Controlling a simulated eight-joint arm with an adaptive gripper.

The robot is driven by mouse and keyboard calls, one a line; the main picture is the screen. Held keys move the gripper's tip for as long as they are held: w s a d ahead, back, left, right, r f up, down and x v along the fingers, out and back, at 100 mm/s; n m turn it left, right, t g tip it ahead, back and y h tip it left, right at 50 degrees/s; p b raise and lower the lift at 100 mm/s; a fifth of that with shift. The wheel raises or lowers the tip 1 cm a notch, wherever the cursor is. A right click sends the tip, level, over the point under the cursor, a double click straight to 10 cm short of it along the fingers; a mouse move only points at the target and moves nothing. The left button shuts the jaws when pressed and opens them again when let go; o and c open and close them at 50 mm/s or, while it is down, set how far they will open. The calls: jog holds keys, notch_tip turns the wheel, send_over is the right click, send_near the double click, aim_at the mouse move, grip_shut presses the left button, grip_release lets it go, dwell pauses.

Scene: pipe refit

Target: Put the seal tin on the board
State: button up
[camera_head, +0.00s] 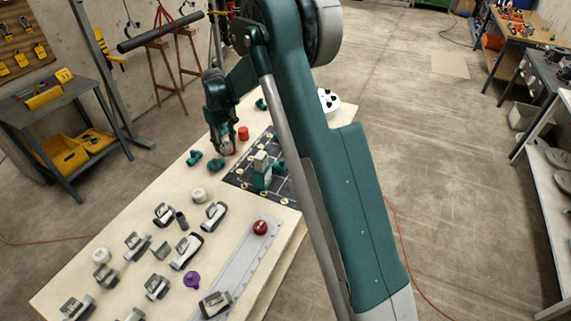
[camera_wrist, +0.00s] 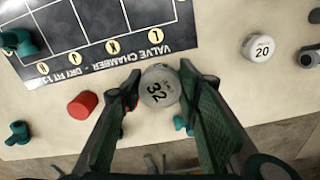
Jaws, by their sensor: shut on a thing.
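My gripper (camera_wrist: 160,82) is shut on a round pale grey tin (camera_wrist: 158,92) marked 32, which sits between the two fingertips in the wrist view. The board (camera_wrist: 62,25) is a dark sheet with white grid lines, round letter marks and the words VALVE CHAMBER. In the head view my gripper (camera_head: 226,148) is at the board's (camera_head: 242,182) far left side. The held tin is hard to make out there.
A red cap (camera_wrist: 82,104) and green fittings (camera_wrist: 19,133) lie on the table beside the board. A white tin (camera_wrist: 258,48) marked 20 stands apart. A green and grey valve (camera_head: 262,172) stands on the board. Several clamps and a purple part (camera_head: 192,280) fill the table's near end.

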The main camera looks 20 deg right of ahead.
jog(key=d+m+b, duration=0.1)
jog(key=d+m, duration=0.2)
jog(key=d, duration=1.9)
jog(key=shift+w+m, duration=0.2)
jog(key=shift+m, duration=0.2)
send_over(276, 156)
jog(key=shift+d+f+b, duration=0.1)
jog(key=shift+f+b, duration=0.3)
jog(key=shift+f, duration=2.65)
jog(key=shift+f, duration=1.85)
jog(key=shift+f+b, duration=0.2)
jog(key=shift+b, duration=0.15)
jog(key=o, duration=0.9)
jog(key=shift+r, duration=0.2)
